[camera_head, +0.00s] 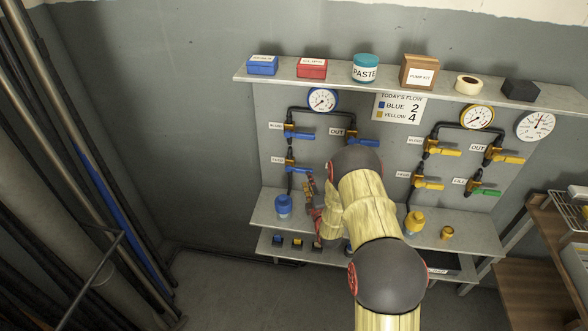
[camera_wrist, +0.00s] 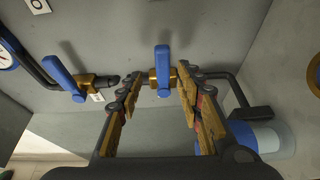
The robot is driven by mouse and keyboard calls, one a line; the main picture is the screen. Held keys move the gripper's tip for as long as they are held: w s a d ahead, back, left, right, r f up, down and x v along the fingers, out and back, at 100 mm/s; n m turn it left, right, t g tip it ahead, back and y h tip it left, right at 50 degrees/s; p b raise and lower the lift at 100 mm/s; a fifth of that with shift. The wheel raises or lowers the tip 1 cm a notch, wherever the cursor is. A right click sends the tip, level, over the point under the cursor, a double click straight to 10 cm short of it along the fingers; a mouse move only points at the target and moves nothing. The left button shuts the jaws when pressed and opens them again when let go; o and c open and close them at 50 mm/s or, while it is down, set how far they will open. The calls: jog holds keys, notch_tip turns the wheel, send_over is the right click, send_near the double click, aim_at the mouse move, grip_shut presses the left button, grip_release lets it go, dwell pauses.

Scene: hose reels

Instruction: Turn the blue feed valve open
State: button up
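The blue feed valve has a blue lever (camera_head: 302,169) on a brass body, low on the left pipe of the grey panel; its label is only partly legible. In the wrist view its lever (camera_wrist: 162,66) stands upright in the picture, crosswise to the pipe. My gripper (camera_head: 309,186) is just below the valve in the head view. In the wrist view my gripper (camera_wrist: 161,82) is open, with one finger on each side of the lever and gaps to both. I cannot tell how far the fingertips reach in depth.
Another blue valve (camera_wrist: 65,80) is close on the left in the wrist view. The blue OUT valve (camera_head: 362,142) is up and right. A blue jar (camera_head: 284,206) stands on the shelf below. Yellow valves (camera_head: 430,184) are to the right, beyond my arm.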

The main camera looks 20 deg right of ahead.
aim_at(304, 173)
jog(key=w, duration=0.2)
jog(key=w+d, duration=0.1)
jog(key=w, duration=0.4)
jog(key=shift+w+d+f+b, duration=0.2)
jog(key=shift+f+b, duration=0.1)
jog(key=shift+f, duration=0.05)
jog(key=shift+c, duration=0.7)
jog(key=c, duration=0.8)
grip_shut()
